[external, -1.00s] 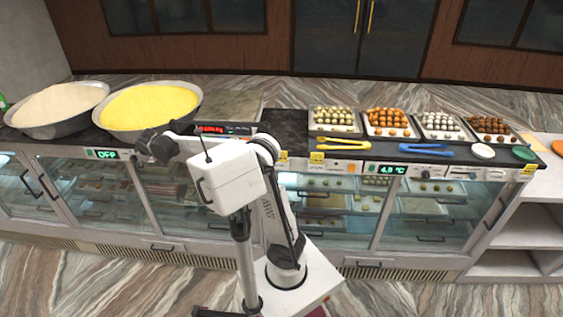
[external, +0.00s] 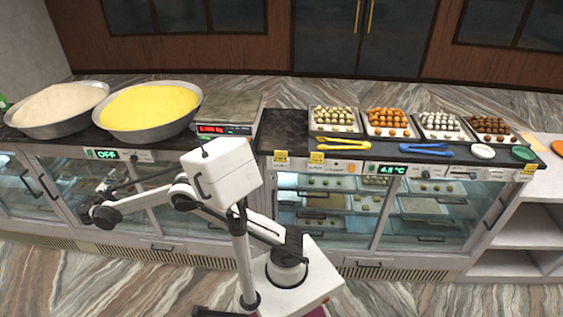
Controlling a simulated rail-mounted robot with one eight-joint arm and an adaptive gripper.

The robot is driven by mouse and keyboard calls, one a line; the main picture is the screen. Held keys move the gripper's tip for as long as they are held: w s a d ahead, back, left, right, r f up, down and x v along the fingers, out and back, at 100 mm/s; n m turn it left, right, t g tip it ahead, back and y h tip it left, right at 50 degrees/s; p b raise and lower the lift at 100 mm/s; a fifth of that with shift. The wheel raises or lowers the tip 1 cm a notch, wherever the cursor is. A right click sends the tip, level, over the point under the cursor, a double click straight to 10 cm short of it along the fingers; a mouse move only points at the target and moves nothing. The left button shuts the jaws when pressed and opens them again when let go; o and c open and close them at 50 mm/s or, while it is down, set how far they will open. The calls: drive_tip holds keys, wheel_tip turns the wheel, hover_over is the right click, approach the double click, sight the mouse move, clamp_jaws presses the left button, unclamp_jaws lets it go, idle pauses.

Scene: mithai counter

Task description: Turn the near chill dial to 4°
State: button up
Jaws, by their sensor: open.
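The left cooler control panel carries a lit display (external: 105,154) that reads OFF, with small controls beside it. The right control panel carries a green display (external: 391,169) that seems to read about 4.5 °C; its last digit is hard to read. A small dark knob (external: 425,174) sits right of that display. Which knob is the near chill dial I cannot tell. My gripper (external: 103,190) is open, low in front of the left cooler's glass, below and left of the OFF display. Its fingers are small and dark, and I see nothing in them.
Two large bowls, one of pale flour (external: 58,104) and one of yellow grains (external: 150,106), stand on the left counter beside a scale (external: 225,128). Sweet trays (external: 388,123), yellow tongs (external: 336,145) and blue tongs (external: 424,150) lie on the right counter. Door handles (external: 48,186) protrude from the left cooler.

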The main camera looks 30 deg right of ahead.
sight(132, 161)
drive_tip(key=shift+h, duration=0.3)
drive_tip(key=x, duration=1.3)
drive_tip(key=shift+a+r, duration=0.15)
drive_tip(key=shift+r, duration=0.05)
drive_tip(key=c, duration=1.2)
